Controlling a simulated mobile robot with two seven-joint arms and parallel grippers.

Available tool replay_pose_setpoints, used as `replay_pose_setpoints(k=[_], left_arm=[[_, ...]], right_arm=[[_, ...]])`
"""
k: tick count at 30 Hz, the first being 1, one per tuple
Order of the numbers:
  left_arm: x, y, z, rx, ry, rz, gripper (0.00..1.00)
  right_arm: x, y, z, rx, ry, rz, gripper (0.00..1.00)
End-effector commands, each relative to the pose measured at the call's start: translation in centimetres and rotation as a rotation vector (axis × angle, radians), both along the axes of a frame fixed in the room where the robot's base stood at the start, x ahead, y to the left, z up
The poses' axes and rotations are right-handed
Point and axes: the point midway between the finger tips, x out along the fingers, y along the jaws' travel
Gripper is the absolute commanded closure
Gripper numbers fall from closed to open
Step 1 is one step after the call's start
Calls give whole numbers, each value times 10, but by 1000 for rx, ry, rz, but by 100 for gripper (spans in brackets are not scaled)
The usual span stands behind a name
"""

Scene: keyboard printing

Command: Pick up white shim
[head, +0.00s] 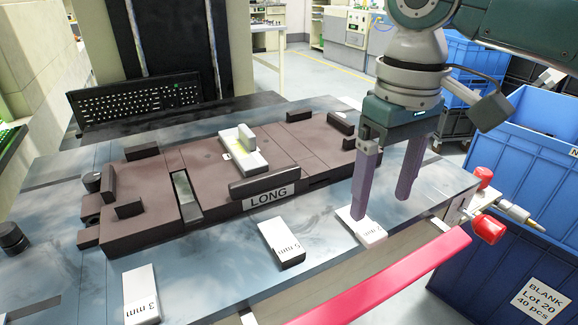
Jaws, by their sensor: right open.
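Three white labelled shims lie on the blue-grey table top in the head view. One reads "3 mm" (141,297) at the lower left, and one reads "5 mm" (281,240) in the middle. A third white shim (370,233) lies at the right, its label partly hidden by a finger. My right gripper (381,208) is open and points down over this third shim. Its left finger overlaps the shim in the picture; I cannot tell whether they touch. Nothing shows between the fingers. My left gripper is not in view.
A brown fixture (225,175) with dark stops and a "LONG" label (268,197) stands behind the shims. A white block (243,160) rests on it. A keyboard (140,100) is at the back left. A red bar (390,280), red-handled clamps (487,228) and blue bins (530,150) are at the right.

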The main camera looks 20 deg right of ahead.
Motion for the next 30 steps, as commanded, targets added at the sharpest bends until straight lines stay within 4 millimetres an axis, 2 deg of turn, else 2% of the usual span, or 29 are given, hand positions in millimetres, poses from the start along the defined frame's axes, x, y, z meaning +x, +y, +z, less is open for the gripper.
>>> replay_pose_setpoints(k=[5,12,21,30], left_arm=[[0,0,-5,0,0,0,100],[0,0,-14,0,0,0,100],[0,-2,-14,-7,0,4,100],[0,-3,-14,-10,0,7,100]], right_arm=[[0,0,-19,0,1,1,19],[0,-1,-55,0,0,0,19],[0,-1,-59,-1,-3,2,19],[0,-1,-59,-1,-3,2,52]])
